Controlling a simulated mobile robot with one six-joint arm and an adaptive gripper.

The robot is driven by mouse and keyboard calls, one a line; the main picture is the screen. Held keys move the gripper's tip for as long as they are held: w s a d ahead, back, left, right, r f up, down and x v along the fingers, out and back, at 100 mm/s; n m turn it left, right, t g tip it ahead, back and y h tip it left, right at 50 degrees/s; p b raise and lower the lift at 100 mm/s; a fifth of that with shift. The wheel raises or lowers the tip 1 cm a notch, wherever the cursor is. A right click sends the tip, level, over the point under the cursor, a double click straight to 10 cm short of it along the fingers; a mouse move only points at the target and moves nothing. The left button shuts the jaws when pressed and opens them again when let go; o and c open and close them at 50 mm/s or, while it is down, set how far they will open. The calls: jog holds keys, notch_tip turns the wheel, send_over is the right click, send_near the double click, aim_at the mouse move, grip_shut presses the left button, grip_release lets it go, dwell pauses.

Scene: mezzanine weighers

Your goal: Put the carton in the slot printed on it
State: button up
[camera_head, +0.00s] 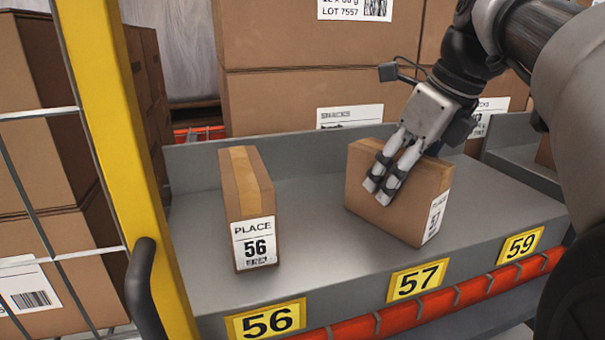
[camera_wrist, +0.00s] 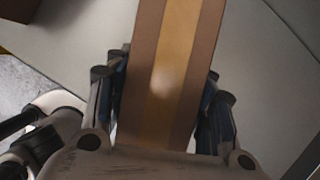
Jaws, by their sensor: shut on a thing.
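A brown carton (camera_head: 400,205) with a white label on its end is held by my gripper (camera_head: 382,188) above or on the grey shelf, behind the yellow 57 tag (camera_head: 417,281). It looks tilted and turned; whether its bottom touches the shelf I cannot tell. Its label is seen at a slant and its number is hard to read. In the wrist view the carton (camera_wrist: 165,60), with a tan tape strip, sits between the two fingers (camera_wrist: 165,95), which close on its sides. Another carton (camera_head: 247,205) labelled PLACE 56 stands upright behind the 56 tag (camera_head: 265,320).
The grey shelf (camera_head: 310,235) has free room between the two cartons. A low back wall (camera_head: 300,150) runs behind, with large stacked boxes (camera_head: 310,95) beyond. A yellow post (camera_head: 125,150) stands at left. The 59 tag (camera_head: 521,245) is at right, past the 57 tag.

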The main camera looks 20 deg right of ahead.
jog(key=shift+w, duration=0.35)
jog(key=shift+a, duration=0.3)
jog(key=shift+s+a, duration=0.2)
jog(key=shift+s, duration=0.05)
jog(key=o, duration=1)
jog(key=shift+s+f, duration=0.1)
jog(key=shift+s, duration=0.15)
jog(key=shift+o, duration=1.2)
jog(key=shift+w+d, duration=0.15)
jog(key=shift+d, duration=0.1)
jog(key=shift+o, duration=1)
jog(key=shift+w+a, duration=0.1)
jog(key=shift+w, duration=0.05)
jog(key=shift+s, duration=0.2)
